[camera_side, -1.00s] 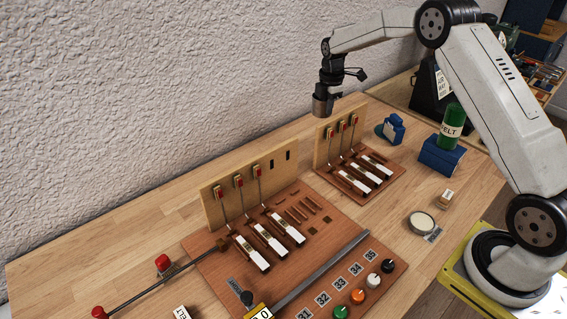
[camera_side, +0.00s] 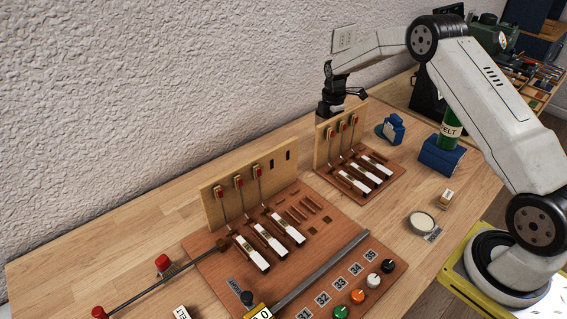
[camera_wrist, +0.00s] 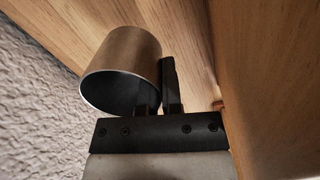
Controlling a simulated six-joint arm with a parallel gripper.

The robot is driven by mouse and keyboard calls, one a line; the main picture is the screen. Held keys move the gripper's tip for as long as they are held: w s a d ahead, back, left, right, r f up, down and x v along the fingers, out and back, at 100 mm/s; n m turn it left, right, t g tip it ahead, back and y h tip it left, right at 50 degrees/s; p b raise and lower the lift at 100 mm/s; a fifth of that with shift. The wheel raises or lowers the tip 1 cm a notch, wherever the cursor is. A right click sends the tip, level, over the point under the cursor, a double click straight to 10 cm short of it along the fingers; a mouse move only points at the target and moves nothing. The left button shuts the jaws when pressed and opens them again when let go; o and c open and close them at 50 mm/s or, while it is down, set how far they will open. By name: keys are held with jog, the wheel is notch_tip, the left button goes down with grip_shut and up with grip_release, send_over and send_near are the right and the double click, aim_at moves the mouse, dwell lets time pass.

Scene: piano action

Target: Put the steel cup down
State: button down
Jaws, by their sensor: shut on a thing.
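The steel cup (camera_wrist: 124,62) shows in the wrist view, a plain metal cylinder with its dark open mouth towards the camera. My gripper (camera_wrist: 160,88) is shut on its side wall; one finger stands outside the cup, the other appears at or inside the rim. In the side view my gripper (camera_side: 330,108) is low behind the left end of the smaller upright wooden panel, near the wall. The cup is hidden there behind the panel. Whether its base touches the table cannot be told.
The small panel (camera_side: 318,150) with red-tipped hammers stands close in front of my gripper. The textured wall (camera_side: 150,90) is close behind. A blue object (camera_side: 391,128) and a green felt roll on a blue block (camera_side: 440,157) stand to the right. A larger key model (camera_side: 210,207) is front left.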

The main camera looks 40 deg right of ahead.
jog(key=shift+f, duration=1.85)
jog(key=shift+f, duration=0.1)
jog(key=c, duration=0.8)
grip_release()
notch_tip(320, 180, up, 12)
jog(key=shift+s, duration=0.15)
jog(key=shift+a, duration=0.1)
